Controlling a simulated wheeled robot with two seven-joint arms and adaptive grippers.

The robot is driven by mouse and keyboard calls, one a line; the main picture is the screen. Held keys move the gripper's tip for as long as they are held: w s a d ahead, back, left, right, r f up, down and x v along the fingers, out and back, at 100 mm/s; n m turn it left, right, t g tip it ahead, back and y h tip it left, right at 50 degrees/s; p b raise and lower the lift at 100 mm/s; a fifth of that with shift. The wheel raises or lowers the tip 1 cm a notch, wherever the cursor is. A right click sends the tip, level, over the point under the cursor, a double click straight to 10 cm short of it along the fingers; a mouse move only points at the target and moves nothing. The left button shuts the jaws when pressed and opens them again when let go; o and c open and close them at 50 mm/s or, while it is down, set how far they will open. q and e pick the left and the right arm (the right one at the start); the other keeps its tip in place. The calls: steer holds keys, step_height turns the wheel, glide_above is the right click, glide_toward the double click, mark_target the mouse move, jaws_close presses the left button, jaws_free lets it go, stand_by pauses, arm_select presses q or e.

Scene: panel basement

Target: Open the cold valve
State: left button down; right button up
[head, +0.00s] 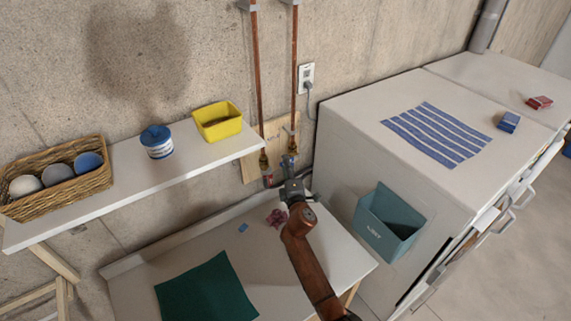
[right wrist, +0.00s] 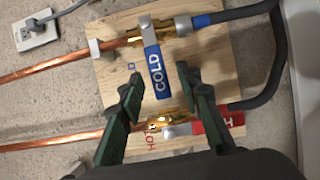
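The cold valve (right wrist: 158,33) is a brass valve on the upper copper pipe in the right wrist view. Its blue lever (right wrist: 156,72), marked COLD, sits crosswise to the pipe. My right gripper (right wrist: 157,78) is open, one green finger on each side of the lever's free end, with gaps visible; I cannot tell whether the fingers reach its depth. In the head view the right gripper (head: 291,183) is just below the cold valve (head: 289,161), partly hiding it. My left gripper is not in view.
The hot valve with its red lever (right wrist: 212,127) lies along the lower pipe, close to my fingers. A wooden board (right wrist: 115,82) backs both valves. A white washer top (head: 350,110) and teal bin (head: 388,224) stand right; a shelf (head: 110,185) with a yellow box (head: 218,122) is left.

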steer(key=shift+w+b, duration=0.3)
steer(key=shift+w, duration=0.75)
steer(key=shift+c, duration=0.5)
jaws_close()
